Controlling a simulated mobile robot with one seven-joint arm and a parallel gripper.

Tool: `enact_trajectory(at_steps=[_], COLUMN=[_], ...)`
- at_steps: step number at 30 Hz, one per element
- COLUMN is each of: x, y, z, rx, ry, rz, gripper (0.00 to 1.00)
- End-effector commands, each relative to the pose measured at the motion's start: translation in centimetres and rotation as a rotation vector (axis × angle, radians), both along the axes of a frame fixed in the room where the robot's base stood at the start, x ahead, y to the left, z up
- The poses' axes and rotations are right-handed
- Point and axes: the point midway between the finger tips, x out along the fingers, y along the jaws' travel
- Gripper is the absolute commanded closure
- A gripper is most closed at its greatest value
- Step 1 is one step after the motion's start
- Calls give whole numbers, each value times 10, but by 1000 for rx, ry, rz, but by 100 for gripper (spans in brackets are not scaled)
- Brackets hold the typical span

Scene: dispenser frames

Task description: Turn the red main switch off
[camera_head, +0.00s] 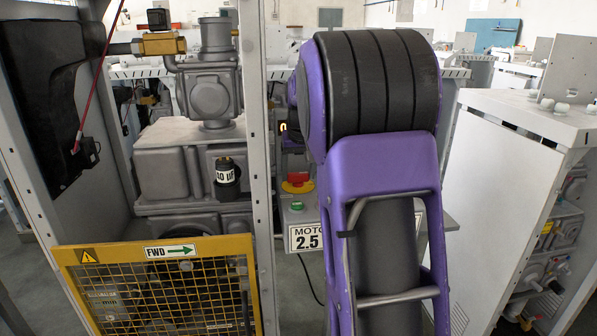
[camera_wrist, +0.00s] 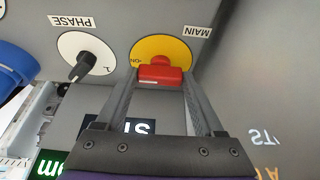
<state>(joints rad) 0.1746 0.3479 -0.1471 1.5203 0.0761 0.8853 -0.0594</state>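The red main switch (camera_wrist: 162,72) shows in the wrist view, on a round yellow plate (camera_wrist: 175,45) fixed to a grey panel. An upside-down MAIN label (camera_wrist: 197,32) sits above it, and small lettering is at the plate's left edge. My gripper (camera_wrist: 161,80) points at the switch with its two fingers apart. The red handle appears between the fingertips, nearly filling the gap; whether they touch it I cannot tell. In the head view my purple arm hides the gripper.
Left of the switch is a white PHASE dial (camera_wrist: 87,52) with a black knob, and a blue part (camera_wrist: 15,68). In the head view a yellow mesh guard (camera_head: 165,285) and grey post stand left of my arm; a white cabinet (camera_head: 500,190) stands right.

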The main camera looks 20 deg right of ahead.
Motion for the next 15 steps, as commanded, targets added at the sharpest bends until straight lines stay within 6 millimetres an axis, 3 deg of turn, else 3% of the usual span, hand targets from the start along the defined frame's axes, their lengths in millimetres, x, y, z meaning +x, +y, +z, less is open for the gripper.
enact_trajectory(at_steps=[1, 8, 15], x=[0, 0, 0], y=[0, 0, -1], z=[0, 0, 1], rx=[0, 0, 0], ry=[0, 0, 0], rz=[0, 0, 23], gripper=[47, 86, 86])
